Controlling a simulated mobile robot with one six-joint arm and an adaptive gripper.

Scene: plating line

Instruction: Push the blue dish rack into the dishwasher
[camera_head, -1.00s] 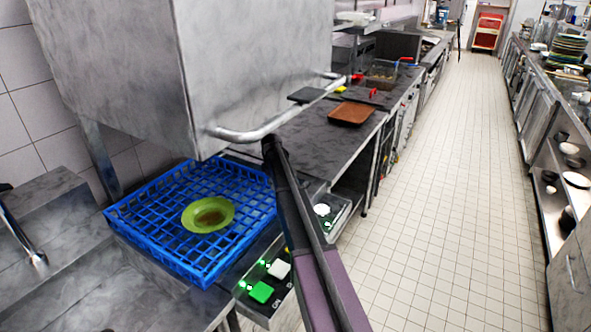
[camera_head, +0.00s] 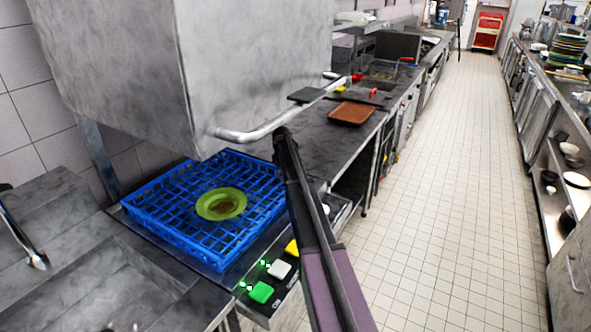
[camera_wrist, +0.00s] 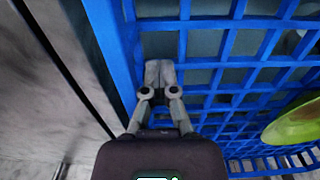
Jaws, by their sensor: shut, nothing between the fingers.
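The blue dish rack (camera_head: 165,231) lies flat on the steel counter in the head view, its far part beneath the raised steel dishwasher hood (camera_head: 110,60). A green plate with a brown stain (camera_head: 221,204) sits in the rack. In the wrist view, my gripper (camera_wrist: 158,75) is shut and empty, its fingertips over the rack's open grid beside one side wall (camera_wrist: 117,50). I cannot tell whether the fingers touch the rack. The plate's edge (camera_wrist: 295,122) shows at the right there. My fingertips cannot be made out in the head view, where my dark arm stands right of the rack.
A bar handle (camera_head: 265,130) runs along the hood's lower edge. A control panel with green, white and yellow buttons (camera_head: 262,292) lines the counter front. A steel sink (camera_head: 120,290) is at the near left. A brown tray (camera_head: 352,112) lies farther along. The tiled aisle (camera_head: 440,200) is clear.

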